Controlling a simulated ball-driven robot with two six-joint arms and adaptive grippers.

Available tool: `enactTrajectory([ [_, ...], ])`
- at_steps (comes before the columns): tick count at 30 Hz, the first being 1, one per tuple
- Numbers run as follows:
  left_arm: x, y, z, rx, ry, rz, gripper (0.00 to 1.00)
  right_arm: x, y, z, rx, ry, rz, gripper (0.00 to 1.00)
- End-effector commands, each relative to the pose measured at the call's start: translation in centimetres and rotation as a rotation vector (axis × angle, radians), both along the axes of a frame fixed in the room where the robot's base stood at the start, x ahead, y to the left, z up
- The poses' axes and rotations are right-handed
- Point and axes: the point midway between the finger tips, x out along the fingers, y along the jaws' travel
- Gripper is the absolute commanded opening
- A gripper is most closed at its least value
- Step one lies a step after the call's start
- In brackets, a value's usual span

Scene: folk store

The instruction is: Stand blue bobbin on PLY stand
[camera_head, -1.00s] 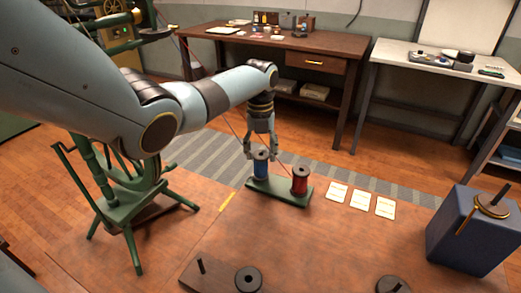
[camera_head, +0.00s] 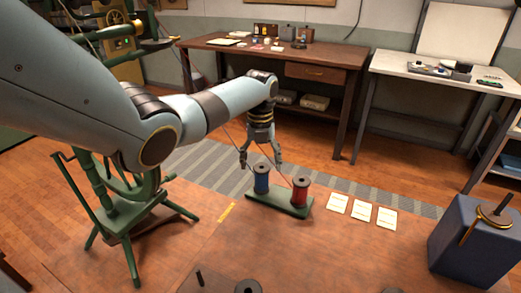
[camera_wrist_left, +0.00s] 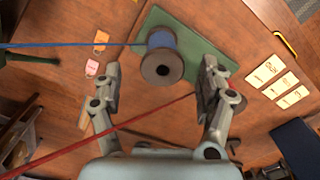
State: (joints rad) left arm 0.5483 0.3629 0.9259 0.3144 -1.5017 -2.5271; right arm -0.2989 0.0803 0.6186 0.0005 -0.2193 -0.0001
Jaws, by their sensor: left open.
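The blue bobbin (camera_head: 261,181) stands upright on the left end of a green stand (camera_head: 281,204). In the left wrist view the blue bobbin (camera_wrist_left: 162,63) shows from above, its round brown end with a dark hole. A blue thread runs left from it. My left gripper (camera_head: 261,162) is open just above the blue bobbin. In the left wrist view its fingers (camera_wrist_left: 158,68) are spread on either side of the bobbin, apart from it. No PLY lettering is readable, so I cannot tell which stand is the PLY stand. My right gripper is out of view.
A red bobbin (camera_head: 300,190) stands close on the right end of the green stand, with a red thread. Three cards (camera_head: 362,215) lie to the right. A dark blue block (camera_head: 467,250) stands further right. A dark peg (camera_head: 200,278) shows at the bottom edge.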

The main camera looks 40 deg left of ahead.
Motion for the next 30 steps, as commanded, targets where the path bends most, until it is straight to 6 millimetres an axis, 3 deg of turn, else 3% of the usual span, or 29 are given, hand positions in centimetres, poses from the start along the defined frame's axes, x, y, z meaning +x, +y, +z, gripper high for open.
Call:
enactTrajectory([
  [15,0.0,0.1,10.1,0.002,-0.003,-0.001,0.75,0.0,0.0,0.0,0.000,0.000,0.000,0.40],
  [21,-0.1,0.1,11.3,0.001,0.001,0.000,0.75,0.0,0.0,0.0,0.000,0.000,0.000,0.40],
  [30,-0.1,0.1,11.4,0.000,0.000,0.000,0.75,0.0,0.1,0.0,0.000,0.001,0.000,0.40],
])
